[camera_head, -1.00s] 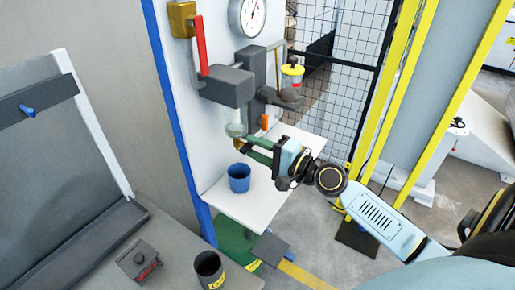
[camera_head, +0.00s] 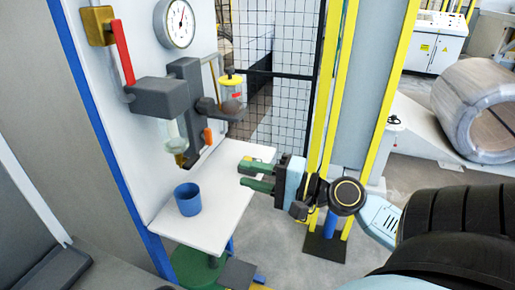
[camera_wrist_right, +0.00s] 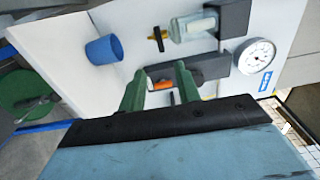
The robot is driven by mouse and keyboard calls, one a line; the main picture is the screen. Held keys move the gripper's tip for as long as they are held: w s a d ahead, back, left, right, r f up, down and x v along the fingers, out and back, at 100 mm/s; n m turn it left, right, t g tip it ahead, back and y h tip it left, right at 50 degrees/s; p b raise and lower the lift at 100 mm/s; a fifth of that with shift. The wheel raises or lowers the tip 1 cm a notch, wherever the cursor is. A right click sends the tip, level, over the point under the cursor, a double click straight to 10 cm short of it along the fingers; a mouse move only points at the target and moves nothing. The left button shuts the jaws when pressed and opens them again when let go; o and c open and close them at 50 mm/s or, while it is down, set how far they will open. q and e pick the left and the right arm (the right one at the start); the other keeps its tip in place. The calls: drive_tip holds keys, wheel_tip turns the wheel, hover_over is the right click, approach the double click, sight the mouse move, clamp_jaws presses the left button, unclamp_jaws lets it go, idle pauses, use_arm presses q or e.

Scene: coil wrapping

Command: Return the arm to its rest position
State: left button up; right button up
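My right gripper (camera_head: 258,176) has green fingers that stand apart with nothing between them, over the right edge of the white shelf. In the right wrist view the gripper (camera_wrist_right: 158,88) also shows open and empty, pointing toward the wall fixture. A blue cup (camera_head: 187,199) stands upright on the white shelf (camera_head: 217,188), left of the gripper and apart from it. It also shows in the right wrist view (camera_wrist_right: 103,50). My right arm comes in from the lower right. My left gripper is not in view.
A grey fixture (camera_head: 163,97) with a glass vessel (camera_head: 174,132) hangs on the wall panel above the shelf, below a round gauge (camera_head: 174,24). A yellow post (camera_head: 333,90) and a mesh fence (camera_head: 284,105) stand behind the gripper. A wrapped coil (camera_head: 480,110) is at the far right.

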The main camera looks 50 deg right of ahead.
drive_tip(key=shift+s+d, duration=0.2)
drive_tip(key=shift+s, duration=0.3)
